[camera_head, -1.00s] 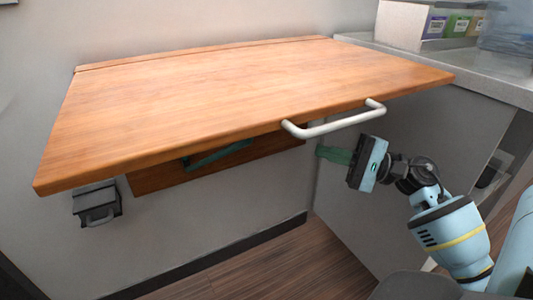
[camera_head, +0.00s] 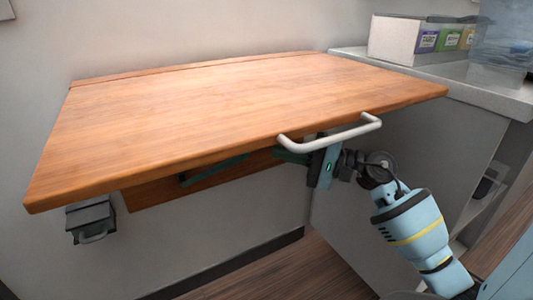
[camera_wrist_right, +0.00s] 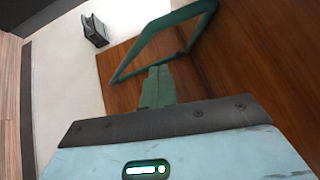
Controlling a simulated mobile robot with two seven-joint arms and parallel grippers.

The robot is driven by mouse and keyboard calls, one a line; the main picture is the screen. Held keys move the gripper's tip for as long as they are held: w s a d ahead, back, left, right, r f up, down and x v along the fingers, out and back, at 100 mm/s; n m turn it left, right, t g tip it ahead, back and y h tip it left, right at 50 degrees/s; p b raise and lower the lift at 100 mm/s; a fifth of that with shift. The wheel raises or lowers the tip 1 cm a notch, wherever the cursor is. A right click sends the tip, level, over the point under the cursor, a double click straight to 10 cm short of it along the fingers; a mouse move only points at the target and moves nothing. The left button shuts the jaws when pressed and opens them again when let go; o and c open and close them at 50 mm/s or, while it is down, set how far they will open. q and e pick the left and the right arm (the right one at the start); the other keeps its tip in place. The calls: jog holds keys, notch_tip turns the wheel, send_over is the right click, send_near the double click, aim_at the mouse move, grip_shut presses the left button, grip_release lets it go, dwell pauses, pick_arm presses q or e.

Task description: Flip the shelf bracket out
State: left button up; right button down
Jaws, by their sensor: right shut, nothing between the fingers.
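The shelf bracket is a dark green frame under the wooden shelf (camera_head: 240,105). A short length of the bracket (camera_head: 215,168) shows below the shelf's front edge in the head view, and the shelf hides the rest. In the right wrist view the bracket (camera_wrist_right: 150,45) is an angled frame beside the wood. My right gripper (camera_head: 280,152) is below the shelf, right of the visible bracket, pointing left. Its green fingers (camera_wrist_right: 158,72) are shut and empty, and overlap the bracket's near bar in the wrist view; I cannot tell if they touch. My left gripper is not in view.
A white bar handle (camera_head: 330,134) sticks out from the shelf's front edge, just above my right gripper. A wooden board (camera_head: 150,191) is on the wall below the shelf. A grey box (camera_head: 91,219) hangs at left. A grey cabinet (camera_head: 420,160) stands at right.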

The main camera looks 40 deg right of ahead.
jog(key=a, duration=0.1)
jog(key=w+a, duration=0.1)
jog(key=a, duration=0.1)
jog(key=a+r, duration=0.1)
jog(key=shift+w+a+p, duration=0.15)
jog(key=shift+a+p, duration=0.15)
jog(key=shift+p, duration=0.1)
jog(key=shift+f, duration=0.1)
jog(key=a+p, duration=0.2)
jog(key=a, duration=0.9)
jog(key=shift+p, duration=0.3)
